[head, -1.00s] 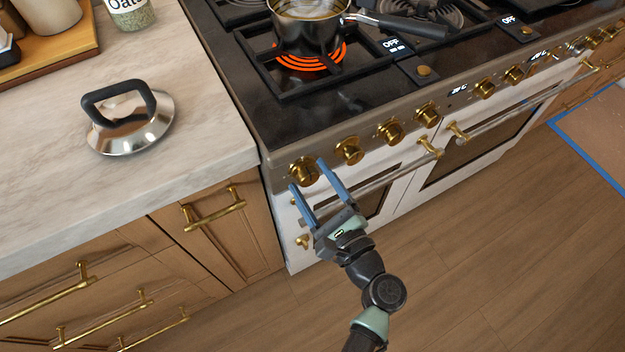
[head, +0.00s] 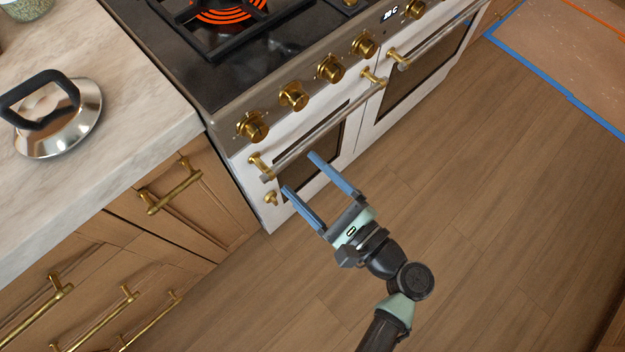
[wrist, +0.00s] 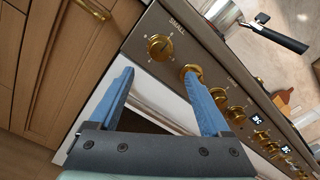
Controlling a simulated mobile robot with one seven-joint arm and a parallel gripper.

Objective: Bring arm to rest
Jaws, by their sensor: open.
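My gripper (head: 301,176) is open and empty, with its two blue fingers spread apart. In the head view it is in front of the white oven door, below the row of brass knobs. In the wrist view my gripper (wrist: 160,95) points toward the stove front, with a brass knob (wrist: 160,47) marked "SMALL" showing between and beyond the fingers. In the head view the leftmost brass knob (head: 253,127) is apart from the fingertips.
A steel lid with a black handle (head: 62,125) lies on the marble counter (head: 140,105). A pot (wrist: 225,14) shows in the wrist view. The wooden floor (head: 500,220) at right is clear.

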